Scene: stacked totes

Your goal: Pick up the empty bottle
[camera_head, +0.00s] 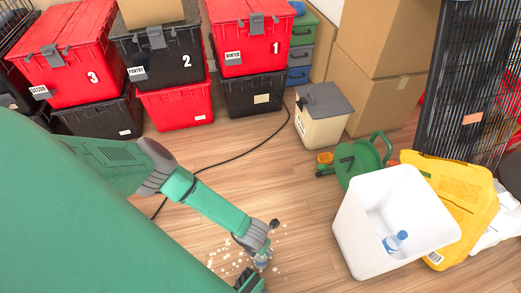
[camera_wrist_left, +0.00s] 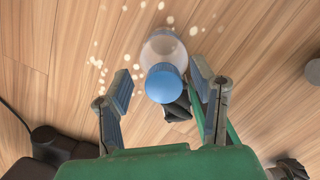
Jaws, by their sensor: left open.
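A clear bottle (camera_wrist_left: 163,45) with a blue cap (camera_wrist_left: 165,86) is seen cap-first in the left wrist view, close to the floor. My left gripper (camera_wrist_left: 161,83) is open, with one finger on each side of the cap and visible gaps between. In the head view my left gripper (camera_head: 262,255) is low over the floor at the bottom middle, and the arm hides most of the bottle there. Another clear bottle with a blue label or cap (camera_head: 395,241) lies inside the white bin (camera_head: 352,235). My right gripper is not seen.
Pale specks (camera_wrist_left: 98,62) are scattered on the wooden floor around the bottle. Stacked red and black totes (camera_head: 175,103) line the back. A black cable crosses the floor.

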